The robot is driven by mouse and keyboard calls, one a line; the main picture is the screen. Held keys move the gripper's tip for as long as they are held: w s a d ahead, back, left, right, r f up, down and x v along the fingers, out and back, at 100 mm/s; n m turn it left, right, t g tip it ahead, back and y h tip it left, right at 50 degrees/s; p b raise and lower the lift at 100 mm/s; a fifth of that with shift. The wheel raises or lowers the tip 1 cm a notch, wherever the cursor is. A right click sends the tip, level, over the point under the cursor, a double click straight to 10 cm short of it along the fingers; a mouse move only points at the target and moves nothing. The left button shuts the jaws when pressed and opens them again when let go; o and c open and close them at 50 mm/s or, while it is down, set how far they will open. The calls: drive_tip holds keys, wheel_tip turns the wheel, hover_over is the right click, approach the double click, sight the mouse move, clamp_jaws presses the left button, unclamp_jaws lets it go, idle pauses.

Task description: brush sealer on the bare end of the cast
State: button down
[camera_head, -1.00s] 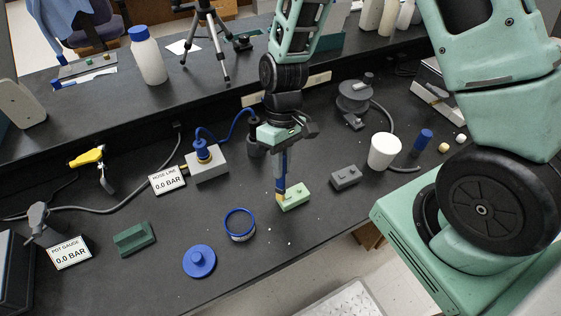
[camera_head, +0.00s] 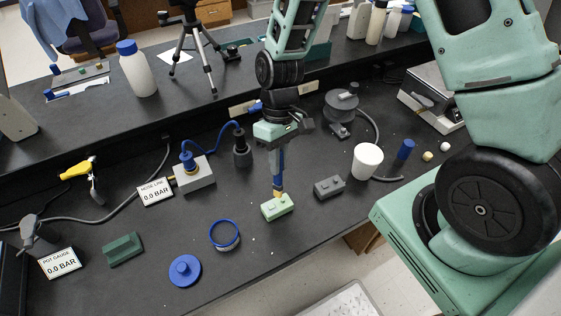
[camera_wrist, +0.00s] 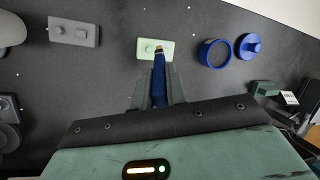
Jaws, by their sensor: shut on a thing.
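My gripper (camera_head: 276,150) is shut on a blue-handled brush (camera_head: 278,172), which points down with its yellowish tip at a pale green cast block (camera_head: 271,212). In the head view the tip overlaps the block's far side near its middle. In the wrist view the brush (camera_wrist: 159,80) reaches over the block (camera_wrist: 145,45), its tip right of the small knob. I cannot tell whether the bristles touch it or which end is bare. A blue open-topped jar (camera_head: 224,247) stands left of the block. Its blue lid (camera_head: 185,271) lies beside it.
A grey block (camera_head: 328,189) and white cup (camera_head: 367,162) stand to the right. A dark green block (camera_head: 123,249), a grey box with a blue-tubed fitting (camera_head: 193,178) and gauge signs (camera_head: 155,191) are to the left. The bench's front edge is close.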

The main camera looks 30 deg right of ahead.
drive_tip(key=shift+r+p, duration=1.55)
drive_tip(key=shift+r, duration=0.6)
